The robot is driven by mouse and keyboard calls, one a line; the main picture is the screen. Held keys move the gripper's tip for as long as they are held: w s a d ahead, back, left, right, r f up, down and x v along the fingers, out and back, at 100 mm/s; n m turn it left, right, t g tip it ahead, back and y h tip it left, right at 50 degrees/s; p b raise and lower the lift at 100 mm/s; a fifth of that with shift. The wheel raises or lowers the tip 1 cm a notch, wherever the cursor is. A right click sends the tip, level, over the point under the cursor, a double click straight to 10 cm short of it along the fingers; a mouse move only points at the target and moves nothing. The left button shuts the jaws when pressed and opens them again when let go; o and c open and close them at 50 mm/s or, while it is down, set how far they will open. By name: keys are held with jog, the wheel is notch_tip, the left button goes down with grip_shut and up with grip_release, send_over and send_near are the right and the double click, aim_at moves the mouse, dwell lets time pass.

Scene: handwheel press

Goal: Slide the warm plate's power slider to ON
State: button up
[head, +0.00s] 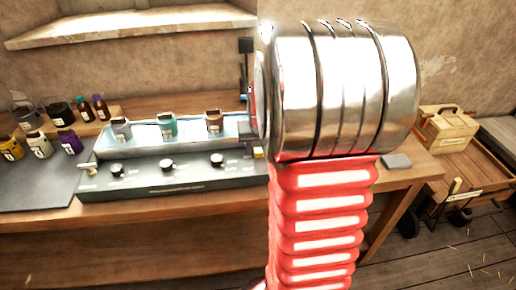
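The warm plate (180,180) seems to be the long unit on the bench, with a dark sloped front and a pale blue top. Its front carries three black knobs (167,165), and three small pots (168,127) stand on its top. A small pale fitting (87,170) sits at its left end; I cannot tell whether this is the power slider, nor read any ON mark. My red and silver arm hides the area at the unit's right end. I cannot make out my gripper; its fingers do not show clearly.
The wooden bench (140,220) runs across the view. Several jars and bottles (68,140) stand at its left, beside a dark mat (45,185). A grey slab (396,161) lies at its right end. A wooden box (447,130) stands farther right.

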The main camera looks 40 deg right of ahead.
jog(key=shift+o, duration=0.3)
jog(key=shift+s, duration=0.1)
jog(key=v, duration=1.3)
jog(key=shift+r, duration=0.35)
jog(key=s+a+n+t+y, duration=0.1)
jog(key=s+a+n, duration=0.2)
jog(key=a, duration=1.1)
jog(key=s+a+n+y, duration=0.1)
jog(key=s+a+n, duration=0.2)
jog(key=s+a, duration=0.4)
jog(key=a, duration=0.7)
jog(key=shift+s+r+n+t+y, duration=0.15)
jog(key=shift+r+n+t+y, duration=0.15)
jog(key=shift+n+t, duration=0.1)
jog(key=shift+c, duration=0.7)
